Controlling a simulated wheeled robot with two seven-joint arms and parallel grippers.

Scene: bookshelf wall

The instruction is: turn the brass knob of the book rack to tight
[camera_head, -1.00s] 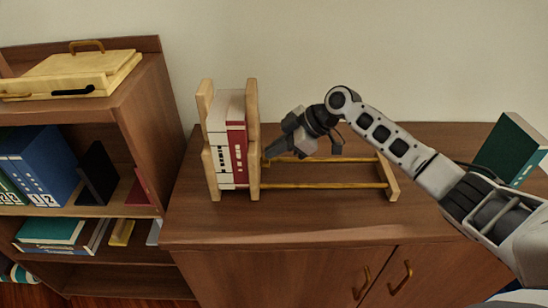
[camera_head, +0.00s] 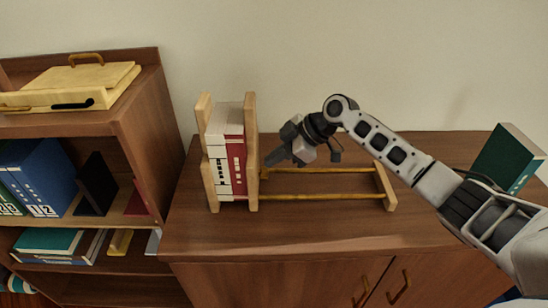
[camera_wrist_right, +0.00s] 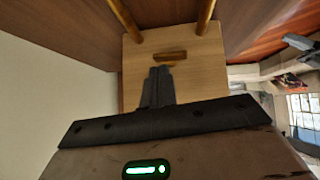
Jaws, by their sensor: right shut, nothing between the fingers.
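The book rack (camera_head: 252,186) stands on the brown cabinet, with white and red books (camera_head: 236,160) upright between its two pale wooden end panels. The brass knob (camera_wrist_right: 170,56) shows in the right wrist view as a short bar lying crosswise on the face of a wooden panel (camera_wrist_right: 205,75). In the head view I cannot make the knob out beside my gripper. My right gripper (camera_head: 270,160) is shut and empty, pointing at the right face of the inner panel. In the wrist view its fingertips (camera_wrist_right: 160,72) are just below the knob; I cannot tell whether they touch it. My left gripper is not in view.
Two brass rods (camera_head: 320,197) run right from the panel to a low wooden end piece (camera_head: 383,186), under my right arm. A green book (camera_head: 507,158) stands at the cabinet's right. A bookcase (camera_head: 150,120) is at the left. The cabinet's front top is clear.

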